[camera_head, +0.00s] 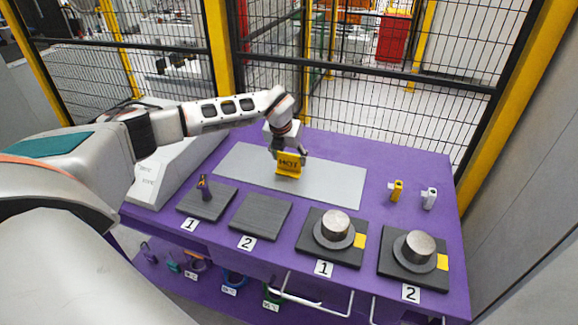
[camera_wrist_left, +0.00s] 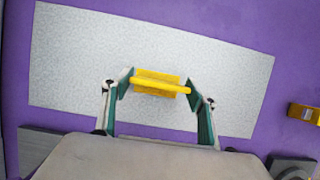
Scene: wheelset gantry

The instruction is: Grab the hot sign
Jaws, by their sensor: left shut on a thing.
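The yellow hot sign (camera_head: 289,165) is at the grey mat (camera_head: 330,184) in the head view, with its dark lettering facing me. My left gripper (camera_head: 289,152) is over the sign from above. In the left wrist view the sign (camera_wrist_left: 156,86) shows from above as a yellow bar over a yellow base. My left gripper's two fingers (camera_wrist_left: 158,88) are at the two ends of the bar, shut on it. The grey mat (camera_wrist_left: 80,60) lies beneath. I cannot tell whether the sign touches the mat. My right gripper is not in view.
Two dark pads stand at the front left, one (camera_head: 262,216) bare and one (camera_head: 207,212) holding a small dark object. Two metal cylinders (camera_head: 335,226) (camera_head: 419,245) stand on dark plates at the right. A yellow device (camera_head: 396,190) and a white device (camera_head: 429,198) stand behind them. A mesh fence closes the back.

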